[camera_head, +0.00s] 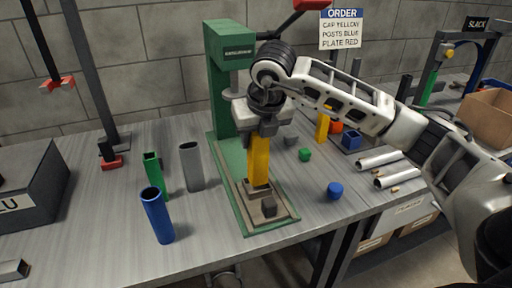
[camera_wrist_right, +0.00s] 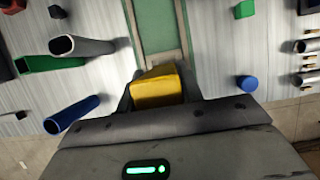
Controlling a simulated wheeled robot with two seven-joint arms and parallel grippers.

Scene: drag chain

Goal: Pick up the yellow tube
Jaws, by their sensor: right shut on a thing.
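The yellow tube (camera_head: 259,160) is upright in the head view, its lower end at the grey block on the base of the green press (camera_head: 226,90). Whether it touches the block I cannot tell. My right gripper (camera_head: 267,127) is above, shut on the tube's upper part. The right wrist view shows the top of the yellow tube (camera_wrist_right: 158,90) between the fingers. My left gripper is not in view.
A blue tube (camera_head: 157,215), a green tube (camera_head: 153,175) and a grey tube (camera_head: 192,166) stand left of the press. A blue cap (camera_head: 334,190) and a green cap (camera_head: 305,154) lie to its right. Silver tubes (camera_head: 396,177) lie further right. An order sign (camera_head: 341,30) hangs behind.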

